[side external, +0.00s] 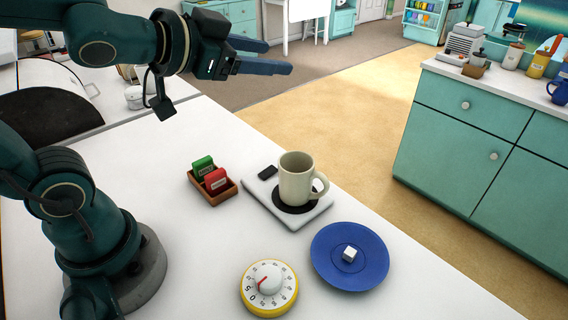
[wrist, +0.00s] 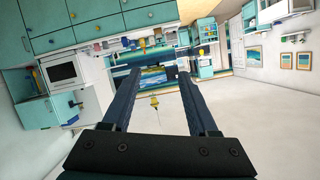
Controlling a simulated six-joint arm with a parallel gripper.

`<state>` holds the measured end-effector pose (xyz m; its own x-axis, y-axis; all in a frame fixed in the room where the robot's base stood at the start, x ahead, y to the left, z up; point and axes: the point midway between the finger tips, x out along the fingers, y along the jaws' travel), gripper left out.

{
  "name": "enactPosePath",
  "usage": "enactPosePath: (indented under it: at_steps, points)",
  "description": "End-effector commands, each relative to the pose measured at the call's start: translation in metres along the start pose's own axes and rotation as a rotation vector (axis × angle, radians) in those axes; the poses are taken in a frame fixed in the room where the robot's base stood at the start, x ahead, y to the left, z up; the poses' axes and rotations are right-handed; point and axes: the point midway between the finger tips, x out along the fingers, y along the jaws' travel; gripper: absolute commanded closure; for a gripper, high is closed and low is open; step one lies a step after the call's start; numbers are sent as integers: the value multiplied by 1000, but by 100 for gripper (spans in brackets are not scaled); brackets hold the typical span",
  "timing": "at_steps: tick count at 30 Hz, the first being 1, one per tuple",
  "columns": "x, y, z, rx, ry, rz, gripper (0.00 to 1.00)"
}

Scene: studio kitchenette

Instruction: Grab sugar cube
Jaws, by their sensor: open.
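A white sugar cube (side external: 349,253) lies in the middle of a round blue saucer (side external: 328,273) on the white table. My gripper (side external: 279,57) is up high at the top of the side external view, well above the table and far from the cube, pointing to the right. In the wrist view its two fingers (wrist: 158,92) stand apart with nothing between them. The wrist camera looks out into the room, so the cube and saucer do not show there.
A beige mug (side external: 295,180) stands on a white scale-like pad (side external: 258,196), up-left of the saucer. A wooden tray (side external: 223,194) holds a green and a red packet. A yellow-rimmed timer (side external: 269,288) sits left of the saucer. White table between my base and these things is clear.

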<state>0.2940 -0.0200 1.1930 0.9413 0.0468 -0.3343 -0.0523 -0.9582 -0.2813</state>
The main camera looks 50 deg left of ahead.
Motion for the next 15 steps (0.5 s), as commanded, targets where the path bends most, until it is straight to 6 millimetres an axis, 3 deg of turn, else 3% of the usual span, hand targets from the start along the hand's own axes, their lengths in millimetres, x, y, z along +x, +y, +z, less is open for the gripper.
enactPosePath:
  at_steps: [3,7,12,15]
  points:
    - [23,25,-20,124,138,138,40]
    - [36,70,-17,232,233,389,40]
    - [26,129,25,282,238,803,40]
    - [15,147,54,267,195,995,40]
